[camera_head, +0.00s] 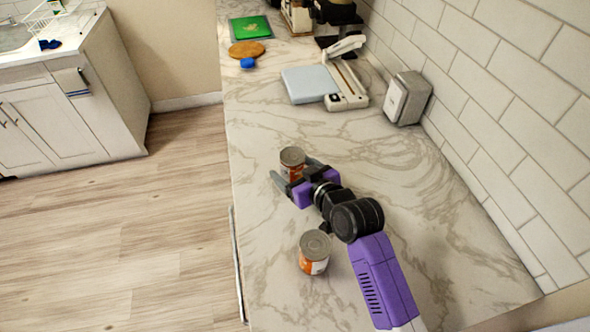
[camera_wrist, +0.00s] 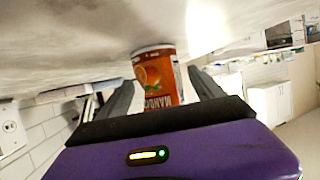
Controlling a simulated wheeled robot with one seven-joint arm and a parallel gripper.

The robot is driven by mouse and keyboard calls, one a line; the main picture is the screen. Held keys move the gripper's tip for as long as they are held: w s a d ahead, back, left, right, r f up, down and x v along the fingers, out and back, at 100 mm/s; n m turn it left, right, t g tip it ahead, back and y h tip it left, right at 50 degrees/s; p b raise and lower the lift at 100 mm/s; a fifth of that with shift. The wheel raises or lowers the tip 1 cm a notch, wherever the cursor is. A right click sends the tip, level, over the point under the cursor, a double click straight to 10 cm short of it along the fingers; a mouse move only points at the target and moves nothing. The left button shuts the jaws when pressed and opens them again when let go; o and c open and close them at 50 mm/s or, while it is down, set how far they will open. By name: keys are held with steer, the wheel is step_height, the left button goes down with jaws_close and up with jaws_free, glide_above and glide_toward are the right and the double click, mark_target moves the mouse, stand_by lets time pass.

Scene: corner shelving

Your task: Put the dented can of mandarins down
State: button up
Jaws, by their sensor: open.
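An orange-labelled can of mandarins (camera_head: 292,160) with a grey metal top stands upright on the marble counter (camera_head: 400,200). It also shows in the wrist view (camera_wrist: 158,75), upside down in the picture, with oranges and part of the word "MANDARIN" on its label. My gripper (camera_head: 291,172) is open, low over the counter, with one finger on each side of this can. In the wrist view, gaps show beside the can. A second similar can (camera_head: 314,254) stands upright nearer the camera, beside my arm. I cannot make out a dent on either can.
A paper trimmer (camera_head: 345,88) with a pale blue board and a grey napkin dispenser (camera_head: 407,98) stand farther back near the tiled wall. A round wooden board (camera_head: 247,49), a blue object (camera_head: 248,63) and a green board (camera_head: 250,27) lie at the far end. Counter around the cans is clear.

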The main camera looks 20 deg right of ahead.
steer(key=shift+r, duration=0.25)
steer(key=shift+s, duration=0.35)
steer(key=b+v, duration=0.1)
steer(key=v, duration=0.9)
steer(key=shift+b, duration=0.4)
steer(key=shift+s+d+r, duration=0.15)
steer(key=shift+s+r, duration=0.15)
steer(key=shift+s, duration=0.25)
